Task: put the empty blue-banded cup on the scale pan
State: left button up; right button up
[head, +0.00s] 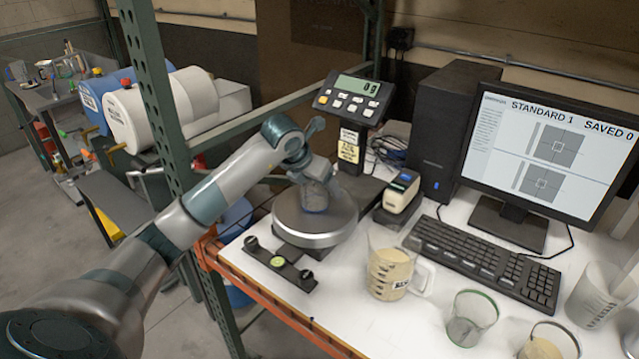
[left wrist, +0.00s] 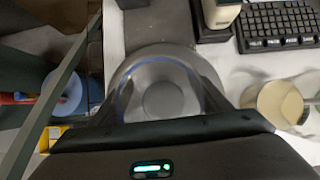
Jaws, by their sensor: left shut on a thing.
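My left gripper (head: 318,184) is over the round grey scale pan (head: 290,226), shut on the clear blue-banded cup (head: 314,202). In the left wrist view the cup's blue band (left wrist: 124,88) curves between the two fingers (left wrist: 160,98), with the pan (left wrist: 160,52) right beneath. The cup looks empty and upright, mostly covered by the gripper in the head view. I cannot tell whether its base touches the pan. The scale display (head: 356,88) appears to read 0 g. My right gripper is not in view.
A jug of beige material (head: 392,272) stands right of the scale. A green-rimmed cup (head: 472,318) and another cup (head: 549,343) stand near the front. A label printer (head: 402,192), keyboard (head: 485,262) and monitor (head: 548,150) are behind. A green rack post (head: 160,95) rises left of the scale.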

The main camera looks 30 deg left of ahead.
pick_arm(q)
jog(key=shift+f, duration=0.3)
jog(key=o, duration=1)
jog(key=shift+r, duration=0.1)
jog(key=b+v, duration=0.3)
jog(key=v, duration=0.7)
jog(key=shift+s+r+b, duration=0.25)
jog(key=shift+r+b, duration=0.05)
jog(key=shift+b, duration=0.1)
jog(key=shift+s+r, duration=0.3)
jog(key=shift+r, duration=0.2)
